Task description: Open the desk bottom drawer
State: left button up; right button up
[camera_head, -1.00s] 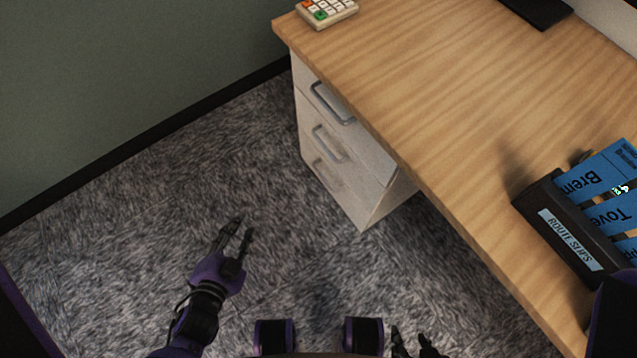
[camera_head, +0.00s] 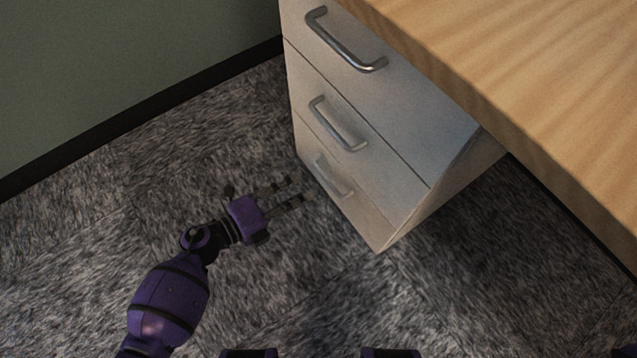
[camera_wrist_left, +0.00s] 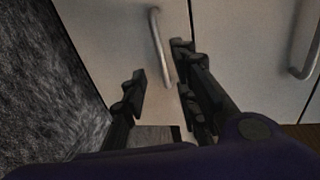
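The bottom drawer (camera_head: 355,200) of the pale desk unit is shut, flush with the drawers above. Its metal bar handle (camera_head: 333,176) shows in the head view, and a bar handle (camera_wrist_left: 160,47) stands ahead of the fingers in the left wrist view. My left gripper (camera_head: 294,190) is open and empty, just left of the bottom drawer front, its fingers pointing at the handle. In the left wrist view the left gripper (camera_wrist_left: 160,80) has its fingers apart, one to each side of the handle's lower end; contact cannot be told. My right gripper is out of view.
The middle drawer (camera_head: 385,160) and top drawer (camera_head: 400,90) above are shut, with bar handles sticking out. The wooden desktop (camera_head: 500,60) overhangs at the right. Carpet (camera_head: 90,240) is clear in front, and a green wall (camera_head: 120,60) stands at left.

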aim_at(325, 180)
pick_arm(q)
jog(key=b+x, duration=0.2)
jog(key=x, duration=0.5)
jog(key=shift+r, duration=0.1)
grip_shut()
